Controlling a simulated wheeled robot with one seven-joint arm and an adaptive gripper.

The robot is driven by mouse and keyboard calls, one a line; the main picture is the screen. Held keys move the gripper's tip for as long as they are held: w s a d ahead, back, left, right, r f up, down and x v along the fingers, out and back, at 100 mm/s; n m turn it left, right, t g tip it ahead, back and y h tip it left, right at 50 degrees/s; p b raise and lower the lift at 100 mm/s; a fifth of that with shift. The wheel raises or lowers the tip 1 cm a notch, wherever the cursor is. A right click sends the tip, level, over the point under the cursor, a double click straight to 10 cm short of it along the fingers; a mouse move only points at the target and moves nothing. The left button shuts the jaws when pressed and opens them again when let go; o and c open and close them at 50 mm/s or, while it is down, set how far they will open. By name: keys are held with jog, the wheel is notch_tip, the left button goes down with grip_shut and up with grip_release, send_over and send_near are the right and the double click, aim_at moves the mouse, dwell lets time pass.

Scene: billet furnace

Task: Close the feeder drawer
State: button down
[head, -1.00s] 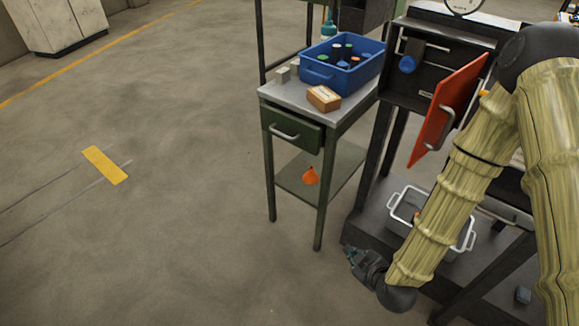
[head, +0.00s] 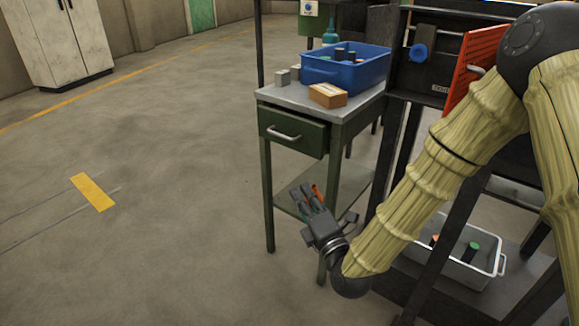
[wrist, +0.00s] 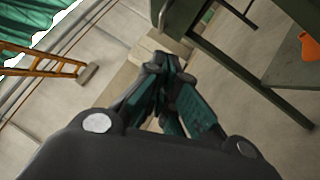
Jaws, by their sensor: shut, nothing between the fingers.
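The feeder drawer (head: 291,131) is the green drawer with a pale bar handle (head: 284,134), under the top of a green bench (head: 283,94). Its front stands at the bench's front edge; I cannot tell how far it is open. My gripper (head: 310,194) is below and right of the drawer front, near the bench's front right leg, apart from the drawer. Its fingers are shut and empty. In the wrist view the closed fingers (wrist: 168,92) point toward the green drawer (wrist: 187,16) at the top, with part of the handle (wrist: 162,14) showing.
A blue bin (head: 343,70) and a cardboard box (head: 328,95) stand on the bench. An orange door (head: 474,68) hangs open on the dark furnace frame at right. A grey bin (head: 484,272) sits low beside my arm.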

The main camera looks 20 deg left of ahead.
aim_at(294, 136)
jog(key=w+d+r+b+x, duration=0.1)
jog(key=b+x, duration=0.3)
jog(key=x, duration=0.9)
jog(key=shift+w+d+r, duration=0.25)
jog(key=shift+d, duration=0.15)
jog(key=shift+w, duration=0.1)
jog(key=shift+w+d+p, duration=0.25)
jog(key=shift+w+d, duration=0.05)
jog(key=shift+w, duration=0.45)
jog(key=shift+w+d+p, duration=0.25)
jog(key=shift+w+d, duration=0.05)
jog(key=shift+w, duration=0.5)
jog(key=shift+w+d+p, duration=0.25)
jog(key=shift+w+d, duration=0.05)
jog(key=shift+w, duration=0.45)
